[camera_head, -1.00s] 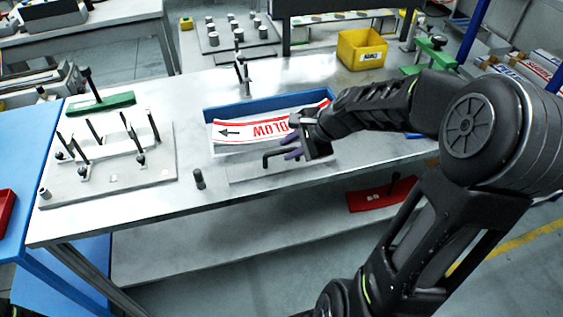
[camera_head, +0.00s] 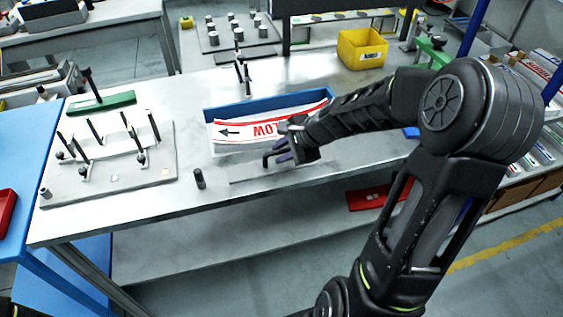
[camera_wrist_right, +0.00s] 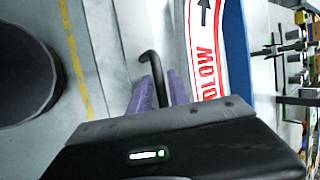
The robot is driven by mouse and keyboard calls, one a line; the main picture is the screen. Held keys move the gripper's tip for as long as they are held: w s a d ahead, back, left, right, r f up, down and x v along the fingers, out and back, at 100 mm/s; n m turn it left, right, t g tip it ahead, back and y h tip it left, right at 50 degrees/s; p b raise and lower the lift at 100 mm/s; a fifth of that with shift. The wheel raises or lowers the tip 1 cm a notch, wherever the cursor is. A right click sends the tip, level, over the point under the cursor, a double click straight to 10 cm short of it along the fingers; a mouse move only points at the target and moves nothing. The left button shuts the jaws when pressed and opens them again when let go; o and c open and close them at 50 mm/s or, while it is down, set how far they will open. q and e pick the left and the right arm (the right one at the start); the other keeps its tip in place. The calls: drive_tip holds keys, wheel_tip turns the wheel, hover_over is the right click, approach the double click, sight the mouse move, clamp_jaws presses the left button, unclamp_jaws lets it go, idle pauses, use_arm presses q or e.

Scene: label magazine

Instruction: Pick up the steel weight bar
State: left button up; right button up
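The steel weight bar (camera_head: 245,174) appears as a flat grey bar lying along the table's front edge, before the blue label magazine. Its black bent handle (camera_head: 266,159) stands at its middle; the hook also shows in the right wrist view (camera_wrist_right: 152,60). My right gripper (camera_head: 281,151) is at the handle, its purple fingers apart on either side of it. The right wrist view shows the handle running between the fingertips (camera_wrist_right: 161,88); contact is not clear. The magazine (camera_head: 213,112) holds a white label with red lettering, partly hidden by my right arm. My left gripper is not in view.
A grey fixture plate (camera_head: 75,190) with black clamps lies at left. A dark cylinder (camera_head: 199,179) stands left of the bar. A yellow bin (camera_head: 352,52) stands at the back right. A red object (camera_head: 368,198) lies on the lower shelf. The table between fixture and magazine is mostly clear.

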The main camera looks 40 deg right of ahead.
clamp_jaws()
idle(1.1)
drive_tip(key=shift+w+r, duration=0.1)
drive_tip(key=shift+w, duration=0.05)
